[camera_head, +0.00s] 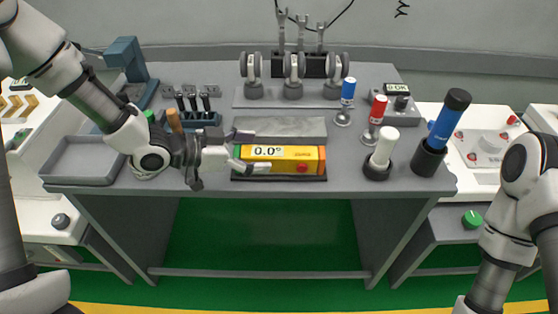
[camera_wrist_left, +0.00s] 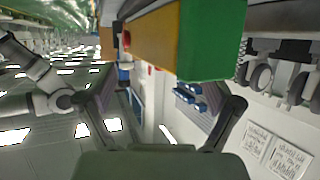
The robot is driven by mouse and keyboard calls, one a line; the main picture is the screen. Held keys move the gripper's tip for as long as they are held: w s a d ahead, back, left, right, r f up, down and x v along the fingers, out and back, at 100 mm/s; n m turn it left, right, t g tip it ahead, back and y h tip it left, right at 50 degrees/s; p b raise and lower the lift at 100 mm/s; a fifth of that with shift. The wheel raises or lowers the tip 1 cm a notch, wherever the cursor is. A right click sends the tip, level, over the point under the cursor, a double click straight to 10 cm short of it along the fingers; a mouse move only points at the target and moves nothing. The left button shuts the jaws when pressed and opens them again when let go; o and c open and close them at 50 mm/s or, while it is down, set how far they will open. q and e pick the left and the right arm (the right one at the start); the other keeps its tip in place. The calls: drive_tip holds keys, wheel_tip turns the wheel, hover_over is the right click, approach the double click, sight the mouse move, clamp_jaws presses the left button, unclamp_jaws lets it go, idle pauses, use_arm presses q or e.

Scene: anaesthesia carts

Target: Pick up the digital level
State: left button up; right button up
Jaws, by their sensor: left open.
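The digital level (camera_head: 310,155) is a yellow-orange bar with a "0.0°" display and a red button. It lies on a dark base near the front of the grey table. My left gripper (camera_head: 250,152) is open at the level's left end, one finger on the far side and one on the near side. In the left wrist view, the level's orange side (camera_wrist_left: 155,38) and a green face (camera_wrist_left: 210,40) show ahead of the spread fingers (camera_wrist_left: 165,118). Whether the fingers touch it cannot be told. My right arm shows at the right edge; its gripper is out of view.
A grey block (camera_head: 285,127) lies just behind the level. White (camera_head: 383,148), red (camera_head: 377,110) and blue (camera_head: 445,122) cylinders stand to the right. An empty grey tray (camera_head: 82,178) is at the left. Wheel-like fixtures (camera_head: 293,72) stand at the back.

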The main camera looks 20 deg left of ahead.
sight(272, 152)
use_arm(q)
drive_tip(key=x, duration=0.3)
drive_tip(key=shift+d, duration=0.3)
drive_tip(key=shift+a, duration=0.15)
drive_tip(key=c, duration=0.3)
clamp_jaws()
